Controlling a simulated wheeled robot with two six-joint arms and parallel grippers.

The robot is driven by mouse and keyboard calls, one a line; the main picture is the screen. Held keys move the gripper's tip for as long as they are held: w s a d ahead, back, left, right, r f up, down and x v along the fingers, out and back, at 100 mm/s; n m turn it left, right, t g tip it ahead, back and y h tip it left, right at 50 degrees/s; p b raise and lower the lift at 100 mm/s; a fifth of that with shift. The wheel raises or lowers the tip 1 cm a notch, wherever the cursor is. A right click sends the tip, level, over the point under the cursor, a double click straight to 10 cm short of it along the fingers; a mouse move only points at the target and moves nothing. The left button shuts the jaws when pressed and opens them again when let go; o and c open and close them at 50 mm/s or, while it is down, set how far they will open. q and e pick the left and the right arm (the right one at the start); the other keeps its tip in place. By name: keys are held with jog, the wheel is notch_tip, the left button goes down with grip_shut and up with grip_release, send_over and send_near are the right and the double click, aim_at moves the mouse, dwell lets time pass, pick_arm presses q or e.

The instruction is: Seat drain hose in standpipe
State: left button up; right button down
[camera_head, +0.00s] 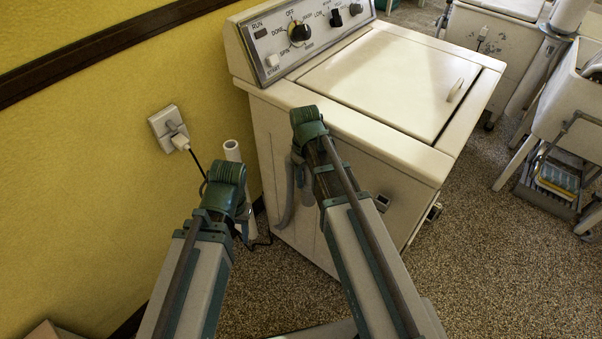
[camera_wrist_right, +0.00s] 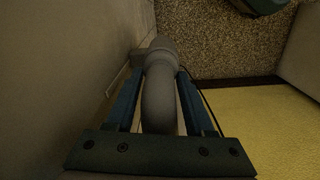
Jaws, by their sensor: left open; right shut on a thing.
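The grey drain hose (camera_head: 286,205) hangs beside the left side of the white washer (camera_head: 282,150). My right gripper (camera_head: 297,172) points down next to that side and is shut on the hose. In the right wrist view the hose's bent part (camera_wrist_right: 160,95) lies between the two blue fingers. The white standpipe (camera_head: 232,150) rises by the yellow wall, left of the hose and apart from it. My left gripper (camera_head: 240,218) is open, in front of the standpipe; its arm hides the pipe's middle, and its fingertips are mostly hidden.
A wall outlet (camera_head: 168,128) holds a plug, and its black cord runs down behind my left arm. More laundry machines and a tub (camera_head: 570,95) stand at the right. The speckled floor (camera_head: 270,290) in front of the washer is partly covered by my arms.

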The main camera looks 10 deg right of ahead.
pick_arm(q)
jog(key=shift+r, duration=0.1)
pick_arm(e)
jog(key=shift+r, duration=0.1)
jog(key=shift+r+p, duration=5.2)
jog(key=shift+p, duration=0.1)
pick_arm(q)
notch_tip(320, 180, up, 10)
jog(key=shift+r, duration=0.2)
